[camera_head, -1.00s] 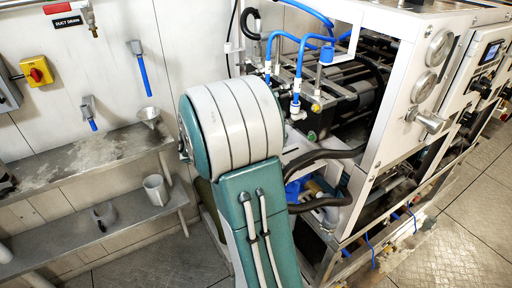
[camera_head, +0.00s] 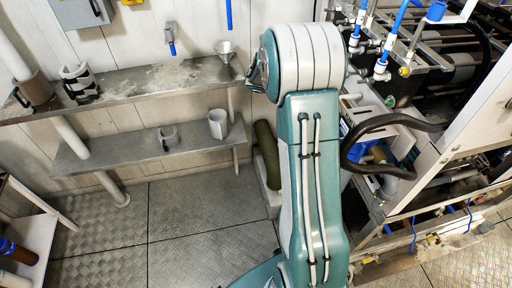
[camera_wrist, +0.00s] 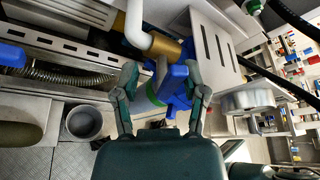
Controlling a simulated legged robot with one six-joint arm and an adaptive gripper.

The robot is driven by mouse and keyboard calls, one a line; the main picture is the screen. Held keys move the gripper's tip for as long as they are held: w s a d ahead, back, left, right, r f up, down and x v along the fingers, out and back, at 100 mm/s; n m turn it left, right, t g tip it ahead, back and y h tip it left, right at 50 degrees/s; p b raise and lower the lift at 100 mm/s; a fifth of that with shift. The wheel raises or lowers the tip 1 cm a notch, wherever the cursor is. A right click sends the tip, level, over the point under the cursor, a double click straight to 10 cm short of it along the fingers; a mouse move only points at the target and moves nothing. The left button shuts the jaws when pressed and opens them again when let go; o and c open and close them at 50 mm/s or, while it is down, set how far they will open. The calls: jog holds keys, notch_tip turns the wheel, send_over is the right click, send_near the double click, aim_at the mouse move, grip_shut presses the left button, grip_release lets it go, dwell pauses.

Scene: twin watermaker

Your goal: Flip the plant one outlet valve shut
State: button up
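My gripper (camera_wrist: 161,70) shows in the wrist view with its two fingers spread apart. Between and beyond the fingers are a blue part (camera_wrist: 173,82) with flat faces and a brass-coloured pipe elbow (camera_wrist: 160,45) joined to a white pipe (camera_wrist: 134,22). I cannot tell for certain whether the blue part is the plant one outlet valve or its handle, nor whether a finger touches it. In the head view, my arm hides the gripper. Blue and brass-coloured parts (camera_head: 372,153) show low on the machine, right of my arm, partly behind a black hose.
The watermaker frame (camera_head: 455,140) stands at the right, with a black hose (camera_head: 400,123) looping out beside my arm. Two metal shelves (camera_head: 120,82) with cups run along the left wall. The tiled floor (camera_head: 190,235) between is clear. A slotted white panel (camera_wrist: 212,50) is close right of my gripper.

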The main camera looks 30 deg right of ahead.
jog(key=w+a+f+n+g+h, duration=0.1)
jog(key=w+a+f+n+g, duration=0.15)
jog(key=w+a+n, duration=0.45)
jog(key=s+a+r+m+t+y, duration=0.4)
jog(key=s+a+m+t+y, duration=0.1)
jog(key=s+a+m, duration=0.4)
jog(key=s+a+r+m+t+y, duration=0.5)
jog(key=s+a+m+t, duration=0.2)
jog(key=a+m, duration=0.5)
jog(key=shift+s+a+y, duration=0.4)
jog(key=shift+s+a, duration=0.3)
jog(key=shift+s, duration=0.55)
jog(key=shift+t, duration=0.35)
